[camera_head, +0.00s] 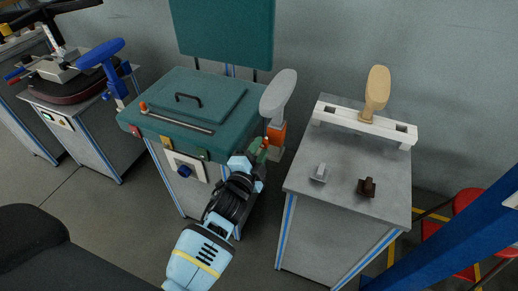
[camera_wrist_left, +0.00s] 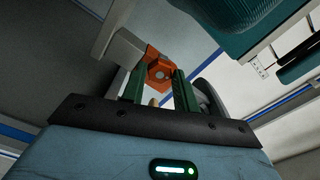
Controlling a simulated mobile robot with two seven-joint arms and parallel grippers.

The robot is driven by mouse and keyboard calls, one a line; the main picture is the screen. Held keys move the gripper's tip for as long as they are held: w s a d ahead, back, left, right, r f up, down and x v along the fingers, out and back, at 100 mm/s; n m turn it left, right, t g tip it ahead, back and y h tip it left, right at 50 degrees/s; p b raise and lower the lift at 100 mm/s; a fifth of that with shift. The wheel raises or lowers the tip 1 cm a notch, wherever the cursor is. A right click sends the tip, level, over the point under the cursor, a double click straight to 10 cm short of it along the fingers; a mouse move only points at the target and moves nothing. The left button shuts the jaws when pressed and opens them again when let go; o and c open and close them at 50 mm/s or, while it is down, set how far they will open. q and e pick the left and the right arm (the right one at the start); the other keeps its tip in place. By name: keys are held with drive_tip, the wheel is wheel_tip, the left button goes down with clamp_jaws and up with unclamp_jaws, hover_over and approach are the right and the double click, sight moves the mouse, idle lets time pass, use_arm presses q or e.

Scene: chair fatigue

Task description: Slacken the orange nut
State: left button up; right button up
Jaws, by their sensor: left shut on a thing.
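The orange nut (camera_wrist_left: 159,72) shows in the left wrist view between the green fingers of my left gripper (camera_wrist_left: 160,85). The gripper is shut on it. An orange block lies right behind the nut, next to a light grey block (camera_wrist_left: 122,50). In the head view my left gripper (camera_head: 262,152) is at the right side of the green-topped machine (camera_head: 165,118), beside an orange part (camera_head: 276,133) under a grey paddle-shaped piece (camera_head: 278,93). In that view the fingers mostly hide the nut. My right gripper is not in view.
A grey table (camera_head: 345,235) on the right carries a white slotted bar (camera_head: 340,117) with a tan paddle-shaped piece (camera_head: 377,88), a small grey part (camera_head: 320,173) and a dark brown part (camera_head: 366,187). Red stools (camera_head: 465,200) stand far right. A black seat (camera_head: 50,250) is front left.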

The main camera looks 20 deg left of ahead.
use_arm(q)
drive_tip(key=n+p, duration=0.1)
drive_tip(key=n, duration=0.3)
drive_tip(key=shift+n, duration=0.3)
drive_tip(key=n+p, duration=0.1)
drive_tip(key=n, duration=0.3)
drive_tip(key=shift+f+n+p, duration=0.1)
drive_tip(key=shift+n+p, duration=0.2)
drive_tip(key=shift+n, duration=0.1)
drive_tip(key=o, duration=1)
drive_tip(key=shift+s, duration=0.1)
